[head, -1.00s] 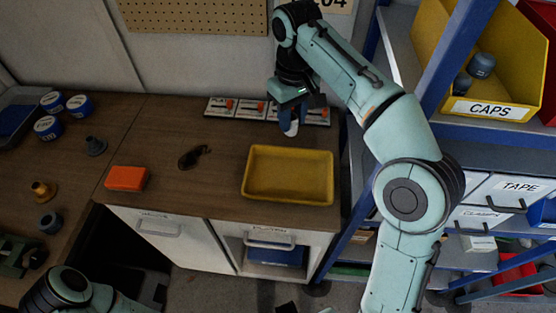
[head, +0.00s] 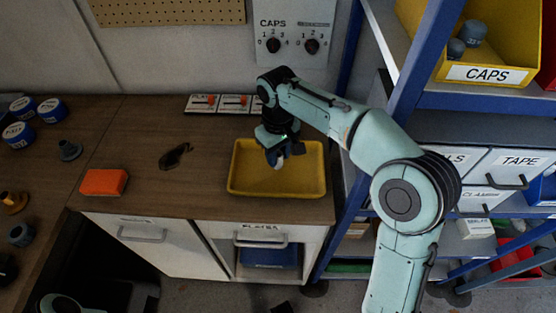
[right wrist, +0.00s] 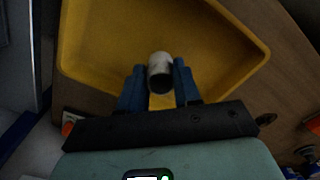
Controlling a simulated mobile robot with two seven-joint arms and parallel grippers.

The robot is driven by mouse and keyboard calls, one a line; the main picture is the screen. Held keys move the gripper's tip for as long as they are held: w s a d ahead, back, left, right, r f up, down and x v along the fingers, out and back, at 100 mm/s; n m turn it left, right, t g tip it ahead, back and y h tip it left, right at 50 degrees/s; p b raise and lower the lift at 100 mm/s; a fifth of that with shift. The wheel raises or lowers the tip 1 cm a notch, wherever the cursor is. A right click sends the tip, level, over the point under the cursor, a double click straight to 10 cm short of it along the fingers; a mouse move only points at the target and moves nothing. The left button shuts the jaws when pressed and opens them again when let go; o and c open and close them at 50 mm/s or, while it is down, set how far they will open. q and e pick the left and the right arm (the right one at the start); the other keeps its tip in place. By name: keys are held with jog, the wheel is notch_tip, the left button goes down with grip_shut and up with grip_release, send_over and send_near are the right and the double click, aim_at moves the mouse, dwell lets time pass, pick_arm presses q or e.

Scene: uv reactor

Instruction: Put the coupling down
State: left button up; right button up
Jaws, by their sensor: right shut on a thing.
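My right gripper (head: 275,158) is over the yellow tray (head: 240,188) on the wooden counter in the head view. In the right wrist view, its blue fingers (right wrist: 160,88) are shut on the coupling (right wrist: 161,68), a short pale grey tube with a dark open end. The yellow tray's floor (right wrist: 130,35) lies beneath and beyond the coupling; the gap between them is hard to judge. In the head view the coupling (head: 279,165) is small and mostly hidden by the fingers. My left gripper is not in view; only part of that arm shows at the bottom left.
An orange block (head: 104,182) and a dark curved object (head: 175,156) lie left of the tray. Switch panels (head: 220,104) line the counter's back edge. A blue-framed shelf with a yellow CAPS bin (head: 487,75) stands close on the right. Several blue-labelled tins stand far left.

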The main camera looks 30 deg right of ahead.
aim_at(278, 161)
jog(key=shift+f, duration=1.3)
jog(key=shift+f, duration=0.2)
jog(key=o, duration=1)
jog(key=shift+r, duration=0.1)
notch_tip(278, 161, up, 12)
jog(key=p, duration=0.2)
jog(key=shift+r+p, duration=0.15)
jog(key=shift+p, duration=0.15)
